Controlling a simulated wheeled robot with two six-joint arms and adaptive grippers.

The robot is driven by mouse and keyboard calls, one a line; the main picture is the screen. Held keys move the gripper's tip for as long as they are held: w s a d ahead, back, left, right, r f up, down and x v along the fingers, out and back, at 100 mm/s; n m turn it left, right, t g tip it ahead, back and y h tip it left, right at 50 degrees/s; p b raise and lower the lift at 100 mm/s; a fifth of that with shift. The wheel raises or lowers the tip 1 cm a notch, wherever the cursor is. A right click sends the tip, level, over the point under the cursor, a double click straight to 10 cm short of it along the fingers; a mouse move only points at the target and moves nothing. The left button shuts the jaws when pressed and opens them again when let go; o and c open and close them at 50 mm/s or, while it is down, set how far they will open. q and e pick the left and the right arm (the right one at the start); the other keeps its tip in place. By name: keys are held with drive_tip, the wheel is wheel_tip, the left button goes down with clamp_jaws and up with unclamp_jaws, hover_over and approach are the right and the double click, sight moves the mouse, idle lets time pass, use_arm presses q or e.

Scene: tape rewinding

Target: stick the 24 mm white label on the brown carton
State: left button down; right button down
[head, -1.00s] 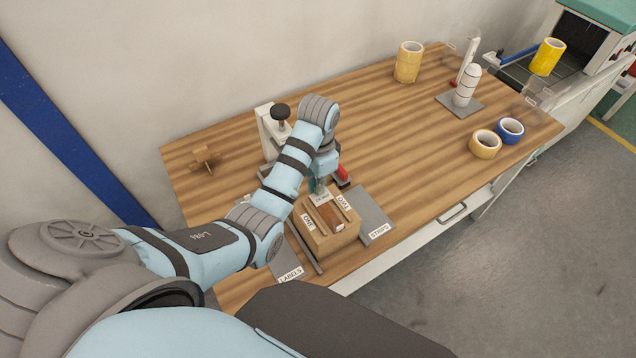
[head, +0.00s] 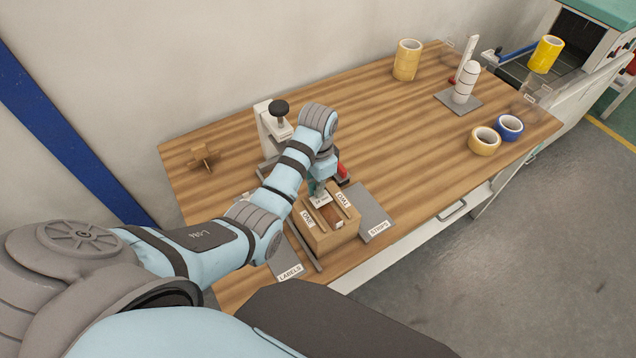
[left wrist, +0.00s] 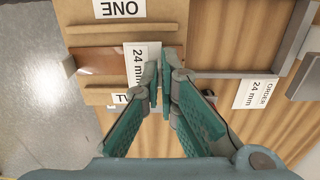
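The brown carton (head: 333,238) stands at the near left of the bench, with two raised slats on top. A brown strip (left wrist: 98,60) lies between the slats. The white 24 mm label (head: 320,200) is over the rear part of the carton top; it also shows in the left wrist view (left wrist: 139,65). My left gripper (left wrist: 157,82) points down there, its fingertips close together at the label's edge and shut on it. I cannot tell whether the label touches the carton. My right gripper is not in view.
A grey LABELS mat (head: 287,268) lies left of the carton and a grey STRIPS mat (head: 373,206) right of it. A white ORDER 24 mm card (left wrist: 256,92) is near the gripper. A black-knobbed device (head: 272,130) stands behind. Tape rolls (head: 485,141) lie farther right.

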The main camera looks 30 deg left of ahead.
use_arm(q)
drive_tip(key=shift+f, duration=0.3)
drive_tip(key=shift+f, duration=0.25)
drive_tip(key=c, duration=1.7)
unclamp_jaws()
drive_tip(key=shift+o, duration=0.5)
drive_tip(key=shift+o, duration=0.6)
